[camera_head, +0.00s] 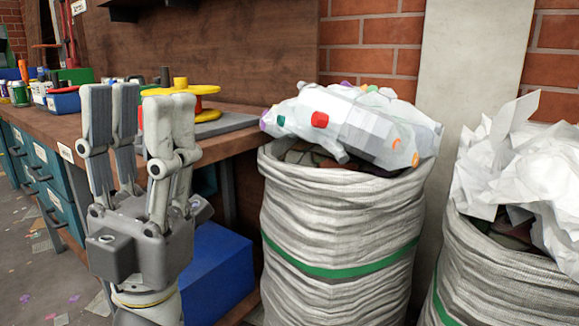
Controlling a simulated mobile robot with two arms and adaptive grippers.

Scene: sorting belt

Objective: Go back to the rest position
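My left gripper (140,120) stands upright at the left of the head view, fingers pointing up. Its fingers are spread apart with a gap between them, and nothing is held there. It is in front of the workbench and left of the nearer sack. My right gripper is not in the head view.
A sack (335,225) with a green stripe is heaped with pale crumpled waste (365,125). Another sack (495,280) with white paper (520,185) stands at the right. A wooden workbench (235,143) holding tools and bottles runs along the left. A blue box (218,265) sits below.

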